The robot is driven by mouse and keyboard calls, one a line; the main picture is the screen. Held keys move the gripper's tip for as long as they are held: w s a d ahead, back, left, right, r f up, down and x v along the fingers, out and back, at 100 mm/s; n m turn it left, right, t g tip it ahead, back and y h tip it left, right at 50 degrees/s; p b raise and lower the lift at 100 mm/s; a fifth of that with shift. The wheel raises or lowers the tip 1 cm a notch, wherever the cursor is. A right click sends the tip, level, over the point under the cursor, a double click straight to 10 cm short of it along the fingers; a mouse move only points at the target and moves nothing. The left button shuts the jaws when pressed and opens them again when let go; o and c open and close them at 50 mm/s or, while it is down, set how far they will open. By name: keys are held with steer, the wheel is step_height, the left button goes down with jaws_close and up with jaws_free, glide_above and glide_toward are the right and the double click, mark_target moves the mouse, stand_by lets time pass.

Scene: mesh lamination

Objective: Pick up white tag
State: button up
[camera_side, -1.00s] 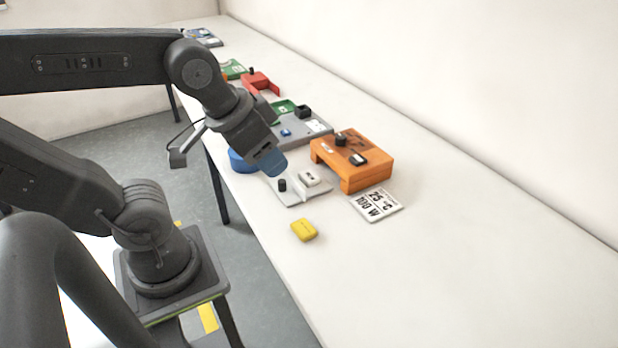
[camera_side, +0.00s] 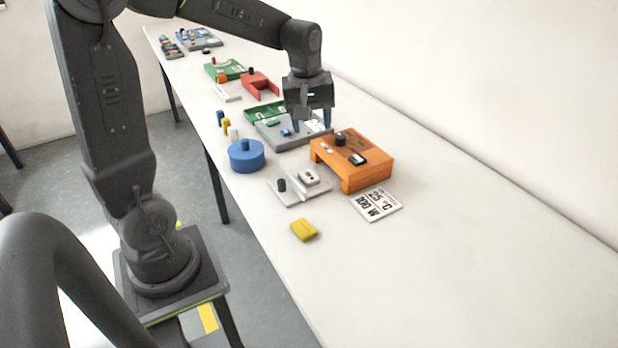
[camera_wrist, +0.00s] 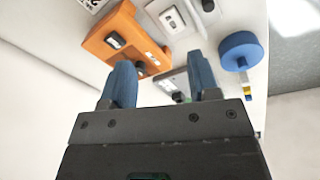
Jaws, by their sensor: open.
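A small white tag (camera_side: 313,127) lies on the grey tray (camera_side: 285,142) in the side view, partly hidden by my fingers. My gripper (camera_side: 311,121) points down just above that end of the tray, its blue fingers apart and nothing seen between them. Whether the fingers touch the tray cannot be told. In the wrist view my gripper (camera_wrist: 162,82) shows its two fingers spread on either side of the tray, and the tag is not clearly seen.
The orange block (camera_side: 352,158) stands close to the right of the tray. A light grey plate with a white piece (camera_side: 308,177), a blue round container (camera_side: 246,155), a yellow block (camera_side: 304,230) and a printed card (camera_side: 376,204) lie nearer. Red (camera_side: 259,86) and green parts lie behind.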

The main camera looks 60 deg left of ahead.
steer(key=w+a+f+n+g, duration=0.2)
steer(key=w+a+f+n, duration=0.1)
steer(key=a+f+n, duration=0.3)
steer(key=m, duration=0.1)
glide_above(308, 174)
steer(key=shift+h, duration=0.3)
steer(key=f, duration=0.8)
steer(key=shift+d+f, duration=0.25)
steer(key=shift+a+f, duration=0.2)
steer(key=shift+f, duration=2.35)
steer(key=c, duration=0.8)
steer(key=shift+o, duration=0.2)
steer(key=shift+r, duration=0.1)
